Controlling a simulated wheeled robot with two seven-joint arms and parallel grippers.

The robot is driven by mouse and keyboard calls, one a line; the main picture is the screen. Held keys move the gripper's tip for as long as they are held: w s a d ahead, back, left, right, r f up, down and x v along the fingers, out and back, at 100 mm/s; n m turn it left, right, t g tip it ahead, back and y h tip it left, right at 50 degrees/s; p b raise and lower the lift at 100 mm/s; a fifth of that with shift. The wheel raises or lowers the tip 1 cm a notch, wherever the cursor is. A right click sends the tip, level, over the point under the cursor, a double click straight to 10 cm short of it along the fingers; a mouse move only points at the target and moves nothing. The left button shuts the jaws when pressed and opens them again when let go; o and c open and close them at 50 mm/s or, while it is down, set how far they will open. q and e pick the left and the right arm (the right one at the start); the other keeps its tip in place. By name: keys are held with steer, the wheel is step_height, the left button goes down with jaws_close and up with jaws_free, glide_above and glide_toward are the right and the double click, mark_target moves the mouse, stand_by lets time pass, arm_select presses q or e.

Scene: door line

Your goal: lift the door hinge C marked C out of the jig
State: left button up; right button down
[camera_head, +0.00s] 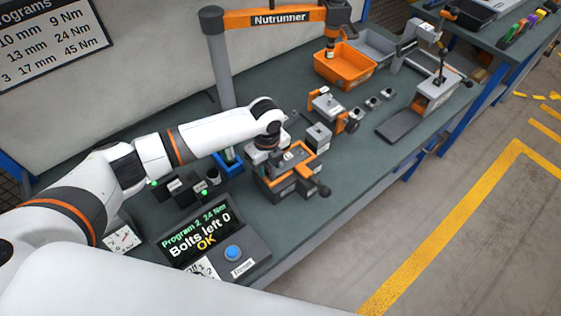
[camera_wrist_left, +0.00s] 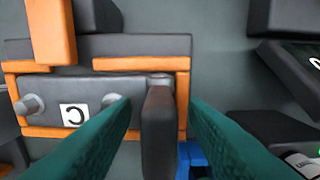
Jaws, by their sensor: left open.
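The door hinge C (camera_wrist_left: 90,90) is a grey plate seated in the orange and dark jig (camera_wrist_left: 100,45). It bears a white tag with a C, turned in the left wrist view, and bolt heads on both sides of the tag. A dark upright bar (camera_wrist_left: 158,135) at the hinge's right end stands between my left gripper's teal fingers. My left gripper (camera_wrist_left: 160,103) is open, with gaps showing on both sides of the bar. In the head view the jig (camera_head: 280,186) sits under my left wrist, which hides the fingertips. My right gripper is out of view.
A console (camera_head: 205,238) reading "Bolts left 0 OK" stands in front of the jig. A grey block (camera_head: 318,136) and another orange fixture (camera_head: 327,104) stand behind it. An orange bin (camera_head: 345,66) is farther back. The bench's right front edge is fairly clear.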

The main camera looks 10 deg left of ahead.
arm_select(q)
jaws_close()
stand_by(0.3)
